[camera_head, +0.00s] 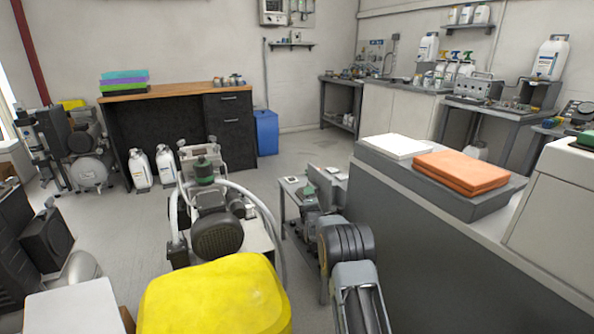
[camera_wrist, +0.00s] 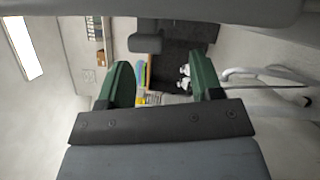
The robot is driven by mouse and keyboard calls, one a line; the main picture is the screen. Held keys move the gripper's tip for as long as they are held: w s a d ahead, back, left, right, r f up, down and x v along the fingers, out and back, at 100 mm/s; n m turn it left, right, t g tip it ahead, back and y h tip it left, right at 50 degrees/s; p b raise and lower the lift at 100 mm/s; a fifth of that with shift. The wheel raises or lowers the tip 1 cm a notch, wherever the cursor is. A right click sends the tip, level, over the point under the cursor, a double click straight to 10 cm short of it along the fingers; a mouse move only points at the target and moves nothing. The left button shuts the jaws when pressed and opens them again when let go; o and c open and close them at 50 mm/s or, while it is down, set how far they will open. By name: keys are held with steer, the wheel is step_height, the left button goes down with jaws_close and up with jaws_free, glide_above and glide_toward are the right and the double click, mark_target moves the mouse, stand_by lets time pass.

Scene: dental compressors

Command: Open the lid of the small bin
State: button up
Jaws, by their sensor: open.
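A yellow rounded lid-like top (camera_head: 215,295) fills the bottom middle of the head view; its lower part is cut off, and I cannot tell whether it belongs to a bin. A small blue bin (camera_head: 266,132) stands on the floor at the right end of the dark desk; its top looks flat, and its lid is too small to make out. My gripper (camera_wrist: 160,78) shows in the wrist view with two green fingers wide apart and nothing between them. My arm reaches forward right of the yellow top, away from the blue bin.
A compressor (camera_head: 216,225) with a looping hose stands beyond the yellow top. A grey counter (camera_head: 440,245) with orange and white stacks bounds the right side. A dark desk (camera_head: 165,135) stands at the back, with white bottles (camera_head: 140,170) before it. Open floor lies before the blue bin.

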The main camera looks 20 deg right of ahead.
steer(key=r+p+v, duration=0.1)
steer(key=p+v, duration=0.2)
steer(key=v, duration=0.8)
steer(key=s+a+r+m+g+y+p, duration=0.1)
steer(key=s+a+r+m+g+p, duration=0.1)
steer(key=r, duration=0.6)
steer(key=s+a+r+m+g+y+p, duration=0.1)
steer(key=s+a+r+m+g+p, duration=0.2)
steer(key=r+p, duration=0.5)
steer(key=s+a+r+m+g+y+p, duration=0.2)
steer(key=s+a+r+m+p, duration=0.2)
steer(key=s+r+p, duration=0.2)
step_height(320, 180, up, 2)
steer(key=shift+s+r+p, duration=0.1)
steer(key=shift+s+p, duration=0.2)
steer(key=shift+p, duration=0.05)
steer(key=shift+a, duration=0.1)
